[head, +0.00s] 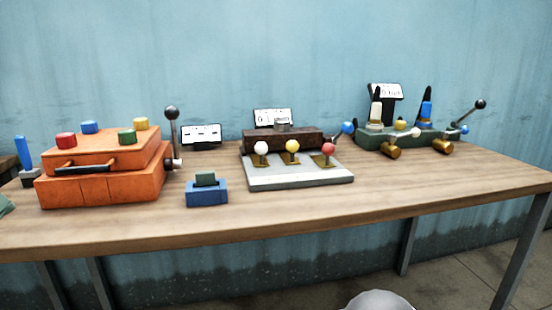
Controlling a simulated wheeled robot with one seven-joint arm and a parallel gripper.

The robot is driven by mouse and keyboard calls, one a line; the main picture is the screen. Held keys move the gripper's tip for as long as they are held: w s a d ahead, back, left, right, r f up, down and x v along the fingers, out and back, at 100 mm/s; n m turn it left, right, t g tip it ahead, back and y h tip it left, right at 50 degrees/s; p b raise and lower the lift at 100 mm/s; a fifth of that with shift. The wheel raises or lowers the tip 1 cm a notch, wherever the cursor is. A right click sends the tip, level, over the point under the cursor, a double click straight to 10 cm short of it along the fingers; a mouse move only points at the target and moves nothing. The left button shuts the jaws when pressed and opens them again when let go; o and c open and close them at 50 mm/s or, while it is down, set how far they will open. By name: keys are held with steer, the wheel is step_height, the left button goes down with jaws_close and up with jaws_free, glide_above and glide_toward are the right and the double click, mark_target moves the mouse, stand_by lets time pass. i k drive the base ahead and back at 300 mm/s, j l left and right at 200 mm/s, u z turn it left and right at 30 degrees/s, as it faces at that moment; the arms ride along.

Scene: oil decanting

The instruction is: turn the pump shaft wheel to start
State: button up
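I cannot make out a pump shaft wheel for certain in the head view. An orange box (105,172) stands at the left of the table, with several coloured knobs on top, a dark front handle and a black-balled lever (173,135) at its right side. A green unit (370,140) at the back right has gold cylinders, a white and a blue upright part, and levers with blue and black balls. My gripper is not in view.
The wooden table (320,203) has a clear front strip. A grey plate (300,180) with white, yellow and red knobs sits mid-table before a dark brown block (283,140). A blue block (206,193) stands left of it. White cards (201,134) stand behind.

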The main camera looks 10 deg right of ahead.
mark_target(279, 125)
steer(key=k+l+u, duration=0.25)
steer(key=k+l, duration=0.15)
steer(key=k+l+u, duration=0.3)
steer(key=k+l, duration=0.05)
steer(key=k, duration=0.1)
